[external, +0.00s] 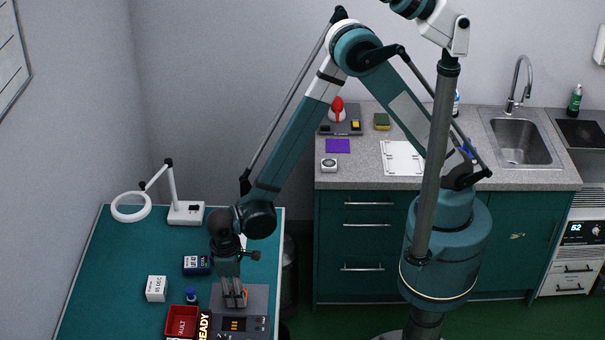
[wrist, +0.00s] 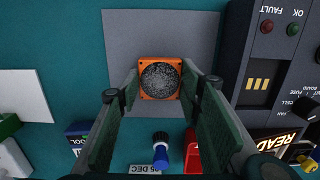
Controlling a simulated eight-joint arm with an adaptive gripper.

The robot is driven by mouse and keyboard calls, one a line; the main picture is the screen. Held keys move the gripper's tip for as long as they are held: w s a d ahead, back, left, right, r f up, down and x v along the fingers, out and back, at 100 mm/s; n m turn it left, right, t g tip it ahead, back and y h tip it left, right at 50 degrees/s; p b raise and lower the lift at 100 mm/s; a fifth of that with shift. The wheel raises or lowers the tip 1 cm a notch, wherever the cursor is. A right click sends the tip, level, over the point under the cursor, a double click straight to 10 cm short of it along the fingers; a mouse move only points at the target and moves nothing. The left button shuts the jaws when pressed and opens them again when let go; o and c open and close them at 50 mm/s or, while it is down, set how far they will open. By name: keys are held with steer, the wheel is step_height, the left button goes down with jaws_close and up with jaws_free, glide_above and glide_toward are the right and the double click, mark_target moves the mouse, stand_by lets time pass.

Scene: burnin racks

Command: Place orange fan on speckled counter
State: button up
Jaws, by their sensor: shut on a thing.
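The orange fan (wrist: 159,96) shows in the wrist view as a square orange frame with a dark speckled round middle. My gripper (wrist: 159,82) is shut on it, with one finger at its left side and one at its right. I cannot tell whether the fan touches the unit. The speckled counter (external: 350,180) is at the back right, on teal cabinets.
The counter carries a purple pad (external: 338,146), a small white device (external: 329,164), a white rack (external: 398,158) and a sink (external: 518,142). Bare counter lies at its front.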

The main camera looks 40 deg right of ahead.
steer(key=shift+f, duration=0.85)
steer(key=shift+f, duration=0.15)
steer(key=o, duration=0.9)
steer(key=shift+r, duration=0.2)
step_height(320, 180, up, 12)
steer(key=shift+w+a+b, duration=0.25)
steer(key=shift+w+b, duration=0.05)
steer(key=shift+b, duration=0.1)
stand_by(0.4)
